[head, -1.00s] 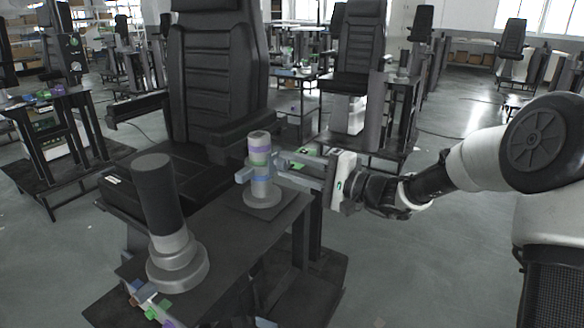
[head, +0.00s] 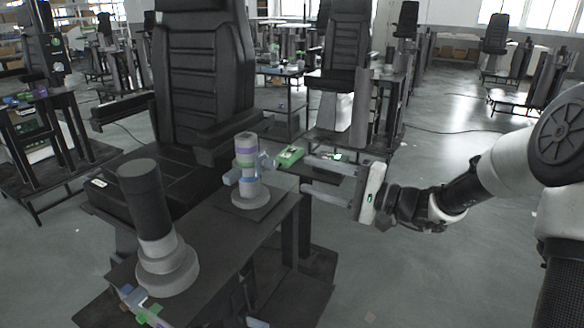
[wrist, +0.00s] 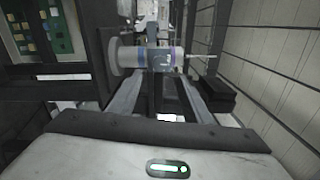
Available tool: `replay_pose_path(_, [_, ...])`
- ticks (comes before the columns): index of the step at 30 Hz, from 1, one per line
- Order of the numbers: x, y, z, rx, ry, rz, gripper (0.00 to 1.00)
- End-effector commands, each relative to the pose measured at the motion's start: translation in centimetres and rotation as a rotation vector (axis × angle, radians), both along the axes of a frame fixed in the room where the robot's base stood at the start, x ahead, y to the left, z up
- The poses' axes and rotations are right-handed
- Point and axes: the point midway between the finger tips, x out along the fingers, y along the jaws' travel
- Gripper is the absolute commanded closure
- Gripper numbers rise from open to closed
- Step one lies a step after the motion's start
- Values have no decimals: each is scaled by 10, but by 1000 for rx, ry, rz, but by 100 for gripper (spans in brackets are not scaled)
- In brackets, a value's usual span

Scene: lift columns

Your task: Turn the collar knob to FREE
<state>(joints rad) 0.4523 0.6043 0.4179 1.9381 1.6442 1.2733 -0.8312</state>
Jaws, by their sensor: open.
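The upright column (head: 247,168) stands on a round grey base on the dark table, with purple, green and blue bands. The collar knob (head: 231,178) shows as a grey-blue piece projecting to the left, with another bluish piece on the right side. No FREE mark can be read. My gripper (head: 304,175) is open and empty, to the right of the column and apart from it, its fingers pointing at it. In the wrist view the column (wrist: 130,57) lies sideways across the picture beyond the fingers (wrist: 162,85).
A thicker column with a black top (head: 150,215) stands at the table's front left. A black seat (head: 205,80) is behind the table. A green piece (head: 290,156) shows near the upper fingertip. Open floor (head: 430,270) lies to the right.

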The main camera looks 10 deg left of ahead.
Motion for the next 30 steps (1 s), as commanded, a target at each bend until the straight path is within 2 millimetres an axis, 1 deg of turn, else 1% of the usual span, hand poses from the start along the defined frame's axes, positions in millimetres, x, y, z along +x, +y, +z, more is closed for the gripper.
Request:
replay_pose_path(1, [-3,-14,1,-2,1,-5,55])
replay_pose_path(6, [-16,-47,-1,-1,1,-3,55])
replay_pose_path(9, [-20,-61,-1,0,0,-2,55])
replay_pose_path(13, [-24,-72,-2,0,0,-1,55])
replay_pose_path(18, [-26,-75,-3,0,0,0,55])
replay_pose_path(24, [-26,-75,-3,-1,-1,1,55])
replay_pose_path(26, [-29,-72,-2,-11,0,10,55])
replay_pose_path(28, [-40,-64,-1,-53,5,44,55])
replay_pose_path(29, [-48,-58,-2,-84,11,70,55])
replay_pose_path(30, [-62,-51,-3,-141,19,109,55])
